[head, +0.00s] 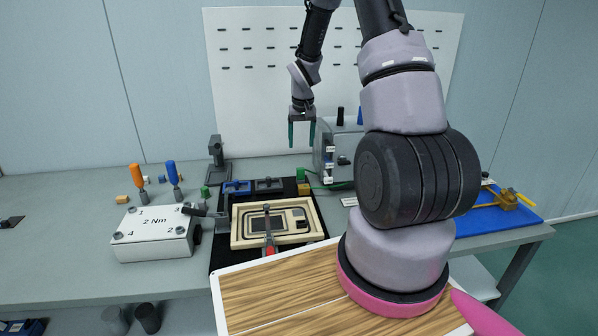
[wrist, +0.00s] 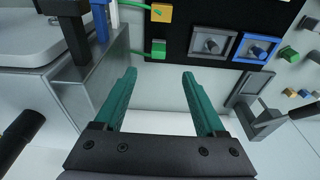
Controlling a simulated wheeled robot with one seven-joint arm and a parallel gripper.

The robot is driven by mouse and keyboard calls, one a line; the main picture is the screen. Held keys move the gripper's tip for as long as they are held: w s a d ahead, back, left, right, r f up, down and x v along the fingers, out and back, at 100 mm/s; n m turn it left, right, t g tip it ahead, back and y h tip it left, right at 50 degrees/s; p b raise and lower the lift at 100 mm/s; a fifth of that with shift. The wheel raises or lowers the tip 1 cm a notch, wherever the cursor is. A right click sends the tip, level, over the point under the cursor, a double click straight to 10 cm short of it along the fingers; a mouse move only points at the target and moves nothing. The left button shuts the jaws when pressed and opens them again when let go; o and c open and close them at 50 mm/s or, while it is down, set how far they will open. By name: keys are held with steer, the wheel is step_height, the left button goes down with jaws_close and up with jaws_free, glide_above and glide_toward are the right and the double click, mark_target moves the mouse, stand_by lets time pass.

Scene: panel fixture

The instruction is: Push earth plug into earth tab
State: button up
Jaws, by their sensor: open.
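My gripper (head: 302,132) hangs in the air above the back of the bench, left of the grey enclosure (head: 322,160). Its two teal fingers are apart with nothing between them, as the wrist view (wrist: 158,75) also shows. A small green block (head: 300,174) and a yellow block (head: 304,189) sit on the black mat below. In the wrist view the green block (wrist: 158,48) lies beyond the fingertips, with the yellow block (wrist: 161,12) farther off. Thin green leads run to both blocks. I cannot tell which is the earth plug, and the earth tab cannot be made out.
A wooden frame with a panel (head: 288,237) lies on the black mat (head: 222,252). Blue (head: 237,187) and grey (head: 269,184) fixtures stand behind it. A white "2 Nm" box (head: 152,240) stands left. A grey bracket (head: 217,160) rises at the back. My arm hides the bench's right middle.

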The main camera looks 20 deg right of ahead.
mark_target(301, 169)
steer(key=w+f, duration=0.1)
steer(key=f, duration=0.3)
steer(key=w+f, duration=0.1)
steer(key=f, duration=0.3)
steer(key=w+f, duration=0.1)
steer(key=f, duration=0.4)
steer(key=shift+d, duration=0.4)
steer(key=shift+s, duration=0.1)
jaws_close()
